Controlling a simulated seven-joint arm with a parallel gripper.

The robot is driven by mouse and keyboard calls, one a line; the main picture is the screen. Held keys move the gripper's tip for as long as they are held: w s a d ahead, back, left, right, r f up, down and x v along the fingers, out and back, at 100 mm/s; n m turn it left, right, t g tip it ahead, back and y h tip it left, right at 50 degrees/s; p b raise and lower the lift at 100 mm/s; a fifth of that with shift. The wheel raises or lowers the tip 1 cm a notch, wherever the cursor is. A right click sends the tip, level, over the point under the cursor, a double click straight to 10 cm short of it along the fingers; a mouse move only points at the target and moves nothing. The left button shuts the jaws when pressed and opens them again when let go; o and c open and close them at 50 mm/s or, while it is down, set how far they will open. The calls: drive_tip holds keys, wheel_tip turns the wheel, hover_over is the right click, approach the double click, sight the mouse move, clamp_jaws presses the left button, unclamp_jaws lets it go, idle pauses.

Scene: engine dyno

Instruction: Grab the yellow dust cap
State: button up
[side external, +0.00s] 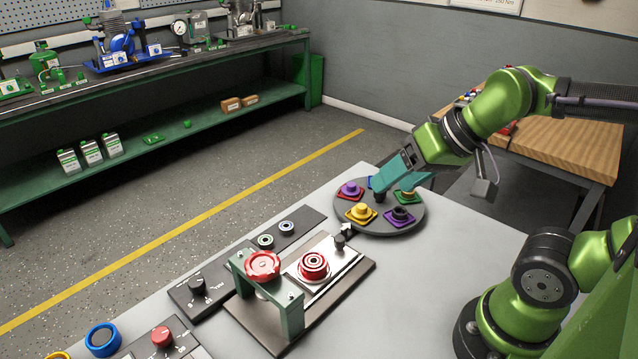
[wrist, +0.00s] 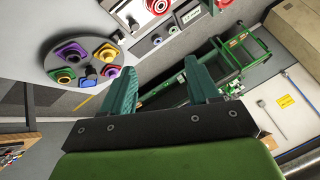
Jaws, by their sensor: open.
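The yellow dust cap (side external: 361,211) sits on a yellow square base near the front-left rim of a round dark turntable (side external: 417,221). It also shows in the wrist view (wrist: 107,52), on the turntable's right side, left of my fingers. My gripper (side external: 397,182) has teal fingers spread apart with nothing between them. In the side view the fingers overlap the far side of the turntable; their exact height is hard to tell. In the wrist view my gripper (wrist: 161,66) is apart from the yellow cap, and the turntable lies to the left of both fingers.
The turntable also carries a purple cap on red (side external: 350,188), a dark cap on purple (side external: 402,213), a green-based piece (side external: 407,196), a blue piece, and a central knob (side external: 379,196). A fixture with a red handwheel (side external: 263,265) stands in front. Bare grey table lies right of it.

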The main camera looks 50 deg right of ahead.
drive_tip(key=shift+c, duration=0.2)
drive_tip(key=n+g+h, duration=0.2)
drive_tip(key=n+g, duration=0.4)
hover_over(362, 206)
drive_tip(key=s, duration=0.2)
wheel_tip(362, 206, down, 4)
drive_tip(key=f, duration=0.5)
drive_tip(key=w+f, duration=0.1)
drive_tip(key=f, duration=1)
drive_tip(key=shift+w+f, duration=0.2)
drive_tip(key=shift+w, duration=0.2)
drive_tip(key=shift+c, duration=0.3)
clamp_jaws()
